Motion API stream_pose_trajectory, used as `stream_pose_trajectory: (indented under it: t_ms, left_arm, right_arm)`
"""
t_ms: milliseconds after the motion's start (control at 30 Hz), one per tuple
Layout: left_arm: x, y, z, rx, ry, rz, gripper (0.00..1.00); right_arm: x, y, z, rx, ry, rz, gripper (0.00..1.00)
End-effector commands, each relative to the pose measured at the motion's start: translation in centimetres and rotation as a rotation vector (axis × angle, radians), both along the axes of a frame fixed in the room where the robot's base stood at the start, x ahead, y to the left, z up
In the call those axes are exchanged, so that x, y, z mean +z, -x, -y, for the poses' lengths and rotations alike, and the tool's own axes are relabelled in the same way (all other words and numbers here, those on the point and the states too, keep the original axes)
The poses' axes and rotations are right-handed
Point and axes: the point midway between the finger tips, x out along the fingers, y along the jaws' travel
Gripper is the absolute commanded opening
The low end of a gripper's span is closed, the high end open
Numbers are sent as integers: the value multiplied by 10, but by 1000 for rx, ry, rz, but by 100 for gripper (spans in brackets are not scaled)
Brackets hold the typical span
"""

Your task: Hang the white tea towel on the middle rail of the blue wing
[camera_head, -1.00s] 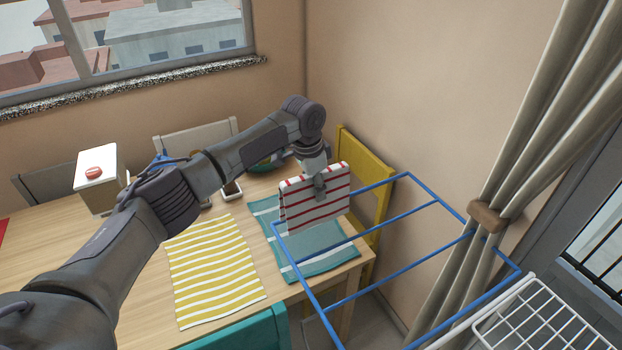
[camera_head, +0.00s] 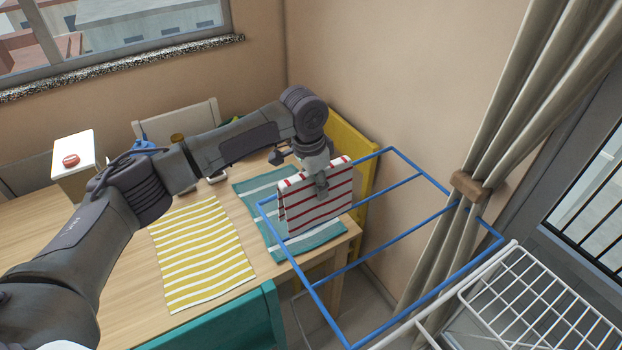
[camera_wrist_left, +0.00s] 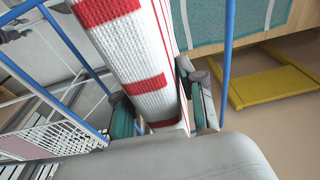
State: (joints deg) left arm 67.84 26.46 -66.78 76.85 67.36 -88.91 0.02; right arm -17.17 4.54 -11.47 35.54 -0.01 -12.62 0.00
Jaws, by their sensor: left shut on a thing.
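The white tea towel with red stripes (camera_head: 335,200) hangs folded from my left gripper (camera_head: 321,180). That gripper is shut on its upper part, and in the left wrist view the towel (camera_wrist_left: 128,45) passes between the fingers (camera_wrist_left: 165,112). The blue wing (camera_head: 468,268) of the drying rack spreads out to the right, with two inner rails (camera_head: 390,242) between its outer bars. In the head view the towel overlaps the wing's far left part; whether it touches a bar I cannot tell. Blue bars (camera_wrist_left: 228,60) show on both sides of the towel in the left wrist view. My right gripper is not in view.
A wooden table (camera_head: 120,270) with a yellow striped cloth (camera_head: 200,255) and a teal striped cloth (camera_head: 255,205) lies left of the wing. A yellow chair (camera_head: 368,170) stands behind, a teal chair (camera_head: 225,325) in front. The rack's white part (camera_head: 530,300) and a curtain (camera_head: 500,120) are at right.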

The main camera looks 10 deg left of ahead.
Motion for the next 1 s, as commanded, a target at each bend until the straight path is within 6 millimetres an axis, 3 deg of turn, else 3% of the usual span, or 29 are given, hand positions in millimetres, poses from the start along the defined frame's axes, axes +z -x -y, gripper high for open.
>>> stream_pose_trajectory:
  t_ms: [167, 1000]
  left_arm:
    - [-1, 10, 10, -2, -1, 1, 2]
    - [-69, 10, 10, 1, 0, 0, 2]
  right_arm:
    - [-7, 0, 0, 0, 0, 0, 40]
    - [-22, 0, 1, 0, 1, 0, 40]
